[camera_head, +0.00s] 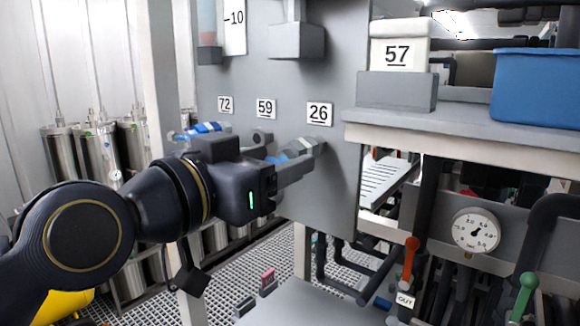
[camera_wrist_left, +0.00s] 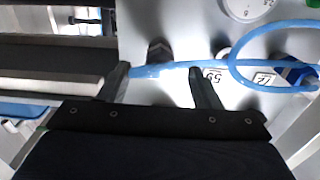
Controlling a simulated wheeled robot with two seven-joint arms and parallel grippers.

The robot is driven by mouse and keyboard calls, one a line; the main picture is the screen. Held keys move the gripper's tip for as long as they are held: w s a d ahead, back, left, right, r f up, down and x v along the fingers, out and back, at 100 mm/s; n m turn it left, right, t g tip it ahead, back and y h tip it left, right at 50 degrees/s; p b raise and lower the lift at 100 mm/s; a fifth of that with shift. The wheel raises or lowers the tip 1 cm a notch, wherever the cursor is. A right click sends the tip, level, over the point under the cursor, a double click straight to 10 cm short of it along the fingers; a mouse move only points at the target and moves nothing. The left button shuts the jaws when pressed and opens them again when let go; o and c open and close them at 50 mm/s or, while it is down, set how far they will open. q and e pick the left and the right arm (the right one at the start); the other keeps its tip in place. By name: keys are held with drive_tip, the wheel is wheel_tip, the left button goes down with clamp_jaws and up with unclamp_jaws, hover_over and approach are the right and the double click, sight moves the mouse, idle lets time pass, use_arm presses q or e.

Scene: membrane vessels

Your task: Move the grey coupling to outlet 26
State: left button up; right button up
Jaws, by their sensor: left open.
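The grey coupling (camera_head: 306,147), with blue hose behind it, is at the panel just below the label 26 (camera_head: 319,113). It looks lined up with outlet 26, but I cannot tell how far it is seated. My left gripper (camera_head: 287,152) is open, its fingers around or close beside the coupling and hose. In the left wrist view the open fingers (camera_wrist_left: 160,78) have the blue hose (camera_wrist_left: 180,66) crossing between them, and a dark grey fitting (camera_wrist_left: 160,50) shows just past them. My right gripper is not in view.
Labels 59 (camera_head: 265,108) and 72 (camera_head: 225,104) mark outlets to the left; a blue fitting (camera_head: 207,128) is at 72. A shelf (camera_head: 470,140) with a blue bin (camera_head: 535,88) juts out at right. A gauge (camera_head: 476,231) and valve handles stand below.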

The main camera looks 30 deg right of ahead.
use_arm(q)
drive_tip(key=shift+b+v, duration=0.5)
drive_tip(key=shift+v, duration=1.2)
drive_tip(key=w+a+f+n+t+y, duration=0.3)
drive_tip(key=a+f+n+y, duration=0.55)
drive_tip(key=a+f, duration=1.35)
drive_tip(key=s+a+f+n+g+y, duration=0.2)
drive_tip(key=s+a+f, duration=0.4)
drive_tip(key=f, duration=0.3)
drive_tip(key=s+a+f+n+g+y, duration=0.2)
drive_tip(key=s+a+f+n, duration=0.3)
drive_tip(key=a+f, duration=0.3)
wheel_tip(320, 180, down, 3)
drive_tip(key=shift+s+r, duration=0.25)
drive_tip(key=shift+s, duration=0.45)
